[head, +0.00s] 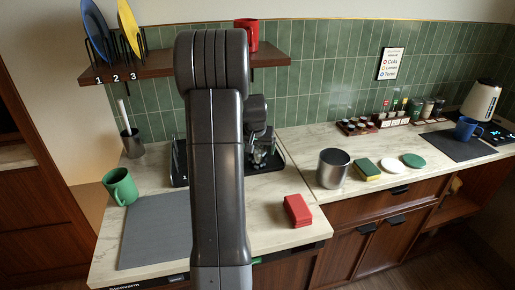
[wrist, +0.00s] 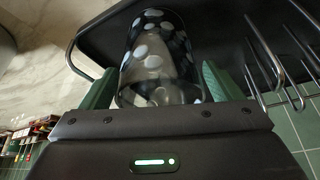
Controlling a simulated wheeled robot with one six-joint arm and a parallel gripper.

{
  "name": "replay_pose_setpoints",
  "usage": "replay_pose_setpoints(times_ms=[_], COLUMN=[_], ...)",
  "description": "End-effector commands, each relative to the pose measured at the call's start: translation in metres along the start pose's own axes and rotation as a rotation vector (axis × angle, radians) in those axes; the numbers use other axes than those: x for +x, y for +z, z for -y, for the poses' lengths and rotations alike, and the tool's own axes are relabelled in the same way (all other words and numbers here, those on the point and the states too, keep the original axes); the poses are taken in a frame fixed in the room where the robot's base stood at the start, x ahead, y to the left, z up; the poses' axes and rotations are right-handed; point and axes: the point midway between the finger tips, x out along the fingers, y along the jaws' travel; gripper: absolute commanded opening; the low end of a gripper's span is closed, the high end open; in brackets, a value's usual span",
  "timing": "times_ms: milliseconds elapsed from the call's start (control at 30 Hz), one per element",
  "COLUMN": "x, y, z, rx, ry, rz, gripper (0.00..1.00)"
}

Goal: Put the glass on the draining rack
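The glass (wrist: 158,60) is clear with white dots and fills the space between the green fingers of my gripper (wrist: 160,88) in the wrist view. Both fingers appear to touch its sides. The draining rack (wrist: 95,35) is a black tray with metal wires, and it lies behind the glass in that view. In the head view, my arm hides most of the rack (head: 179,168), and my gripper (head: 261,150) is over its right part. I cannot tell whether the glass touches the tray.
A green mug (head: 120,187) and grey mat (head: 155,232) are on the left counter. A red block (head: 297,210) lies near the front edge. A metal pot (head: 333,168) and sponge (head: 366,169) stand to the right. A shelf (head: 160,68) with plates hangs above.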

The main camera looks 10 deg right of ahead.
Motion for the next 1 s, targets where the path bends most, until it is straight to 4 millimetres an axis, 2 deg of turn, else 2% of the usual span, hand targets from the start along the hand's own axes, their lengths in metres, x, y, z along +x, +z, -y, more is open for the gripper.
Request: replay_pose_setpoints(times_ms=[267, 433, 567, 800, 1000], x=[-0.001, -0.010, -0.031, -0.081, -0.111], y=[0.000, -0.002, -0.002, -0.002, -0.002], z=[0.000, 0.000, 0.000, 0.000, 0.000], rx=[0.000, 0.000, 0.000, 0.000, 0.000], ry=[0.000, 0.000, -0.001, -0.001, -0.001], rz=[0.000, -0.003, -0.004, -0.005, -0.003], gripper=[0.88, 0.88, 0.88, 0.88, 0.88])
